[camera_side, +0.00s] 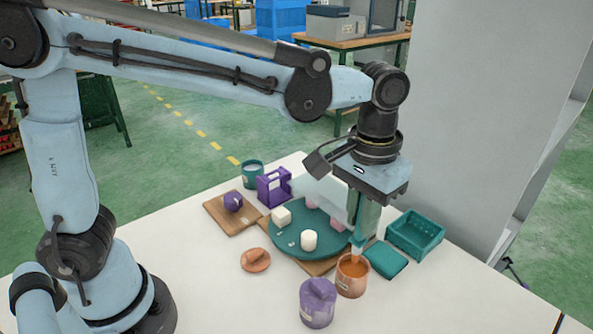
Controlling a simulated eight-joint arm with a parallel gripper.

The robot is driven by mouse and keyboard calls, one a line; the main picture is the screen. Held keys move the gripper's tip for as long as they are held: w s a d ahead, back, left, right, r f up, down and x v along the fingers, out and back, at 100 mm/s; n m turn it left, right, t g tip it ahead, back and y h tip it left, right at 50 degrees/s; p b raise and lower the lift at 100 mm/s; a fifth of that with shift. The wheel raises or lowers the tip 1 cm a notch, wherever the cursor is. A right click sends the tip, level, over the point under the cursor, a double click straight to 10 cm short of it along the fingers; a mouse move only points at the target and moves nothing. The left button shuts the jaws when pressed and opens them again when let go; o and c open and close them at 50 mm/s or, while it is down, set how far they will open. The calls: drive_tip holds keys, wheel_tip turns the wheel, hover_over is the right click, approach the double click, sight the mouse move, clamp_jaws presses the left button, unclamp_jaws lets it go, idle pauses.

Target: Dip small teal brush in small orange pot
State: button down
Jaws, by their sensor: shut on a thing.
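The small teal brush (365,222) hangs upright, bristles down, below my gripper (358,208), which is shut on its handle. The brush's pale lower end is at the mouth of the small orange pot (352,284). The pot stands open on the white table, with orange paint showing inside. The tip overlaps the pot's opening; how deep it sits, or whether it touches the paint, I cannot tell.
A lidded purple pot (317,309) stands in front. An orange lid (256,260) lies to the left. A teal pad (386,261) and teal crate (415,238) are at right. The tray bears several blocks. A purple rack (270,190) and teal pot (252,176) stand behind.

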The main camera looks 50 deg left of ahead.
idle(0.3)
drive_tip(key=shift+r, duration=2.25)
